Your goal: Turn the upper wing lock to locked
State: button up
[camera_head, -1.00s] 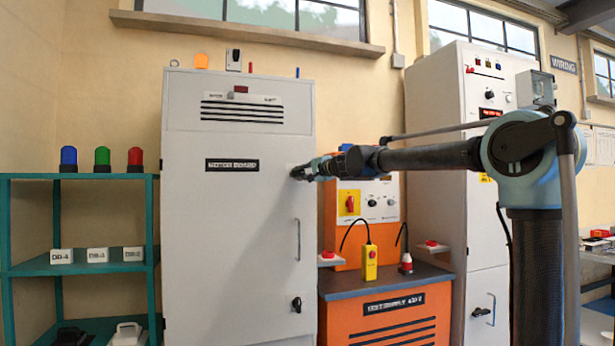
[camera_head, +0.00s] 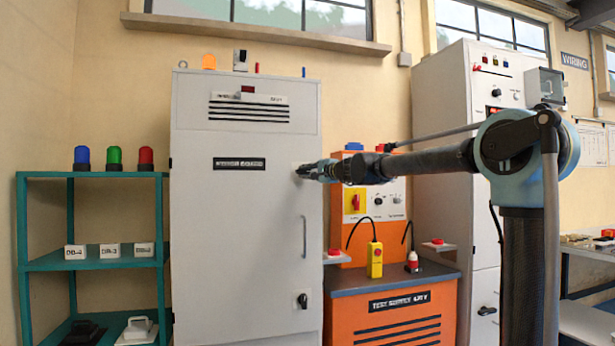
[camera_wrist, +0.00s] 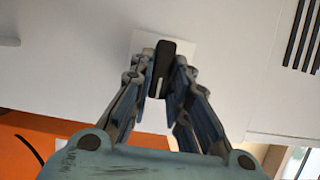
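The upper wing lock (camera_wrist: 162,68) is a black wing-shaped knob with a pale mark, on a square white plate, in the wrist view. Its wing stands nearly upright in that picture, slightly tilted. My gripper (camera_wrist: 164,70) has one finger on each side of the wing, close to it. The fingers are apart, and I cannot tell whether either touches the knob. In the head view my gripper (camera_head: 302,171) is at the upper right part of the grey cabinet door (camera_head: 240,230) and hides the upper lock.
A lower black lock (camera_head: 302,300) and a vertical door handle (camera_head: 304,237) are below on the same door. An orange test supply bench (camera_head: 395,318) stands to the right. A teal shelf (camera_head: 95,263) with coloured lamps stands at the left.

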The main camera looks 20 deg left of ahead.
jog(key=o, duration=0.4)
jog(key=shift+w+a+f, duration=0.1)
jog(key=v, duration=1.2)
jog(key=shift+w+f, duration=0.1)
jog(key=s+d+f+n+g+h, duration=0.2)
jog(key=s+d+f+h, duration=0.3)
jog(key=s+d+f, duration=0.6)
jog(key=s+d+f+n+g+h, duration=0.3)
jog(key=s+d+f, duration=0.9)
jog(key=d+f, duration=0.5)
jog(key=s+d+f+n+g+h, duration=0.2)
jog(key=s+d+f+h, duration=0.4)
jog(key=f, duration=1.9)
jog(key=shift+s+d+f+g+h, duration=0.1)
jog(key=shift+s+d+g, duration=0.15)
jog(key=shift+s+d, duration=0.95)
jog(key=shift+s+d+g+h, duration=0.1)
jog(key=shift+s+d+g, duration=0.1)
jog(key=shift+s+d, duration=1)
jog(key=shift+s+d+f+g+h, duration=0.1)
jog(key=shift+s+d+g, duration=0.15)
jog(key=shift+s+d, duration=0.95)
